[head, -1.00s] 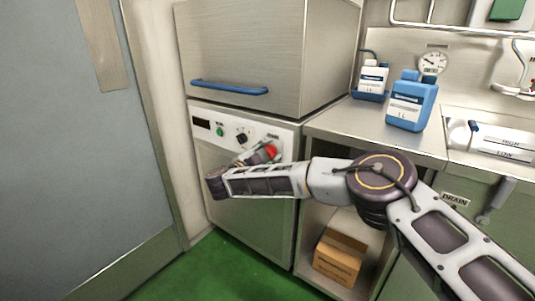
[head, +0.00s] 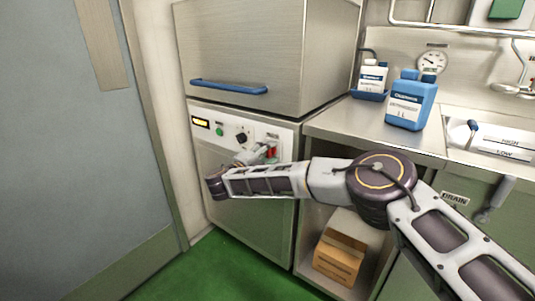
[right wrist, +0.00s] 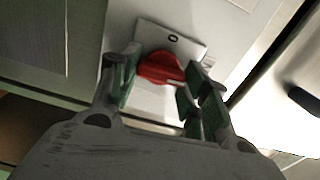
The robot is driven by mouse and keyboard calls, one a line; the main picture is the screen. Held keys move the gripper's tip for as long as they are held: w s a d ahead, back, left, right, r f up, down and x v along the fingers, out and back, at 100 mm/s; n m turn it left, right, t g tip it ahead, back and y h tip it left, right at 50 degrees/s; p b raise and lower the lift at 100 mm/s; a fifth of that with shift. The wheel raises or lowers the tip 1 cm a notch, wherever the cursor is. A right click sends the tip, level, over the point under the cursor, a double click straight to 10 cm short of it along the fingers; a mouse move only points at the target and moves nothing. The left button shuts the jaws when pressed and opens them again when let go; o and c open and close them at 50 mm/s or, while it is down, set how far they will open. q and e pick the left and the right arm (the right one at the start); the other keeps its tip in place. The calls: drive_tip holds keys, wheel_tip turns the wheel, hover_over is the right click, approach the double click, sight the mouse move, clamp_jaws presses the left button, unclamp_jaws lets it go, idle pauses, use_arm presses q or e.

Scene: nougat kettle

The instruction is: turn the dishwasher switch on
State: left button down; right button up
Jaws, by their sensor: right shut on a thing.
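The dishwasher's red switch (head: 271,153) is a rotary handle on a white plate at the right of the front panel (head: 222,127). It stands roughly upright in the head view, partly hidden by my gripper. My right gripper (head: 266,153) is at the panel with its fingers around the handle. In the right wrist view, the red handle (right wrist: 160,67) lies between the two green-padded fingers, below a "0" mark on the plate. The small display (head: 201,123) at the panel's left is lit amber. My left gripper is not in view.
A green button and a black knob (head: 241,138) are left of the switch. A blue handle (head: 229,87) crosses the hood above. A cardboard box (head: 339,257) sits on the shelf below. A grey door is at left.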

drive_tip(key=shift+f+m, duration=0.1)
drive_tip(key=shift+m, duration=0.4)
drive_tip(key=o, duration=1)
drive_tip(key=shift+s+a, duration=0.1)
drive_tip(key=v, duration=1.1)
drive_tip(key=shift+s+a, duration=0.2)
drive_tip(key=shift+s, duration=0.1)
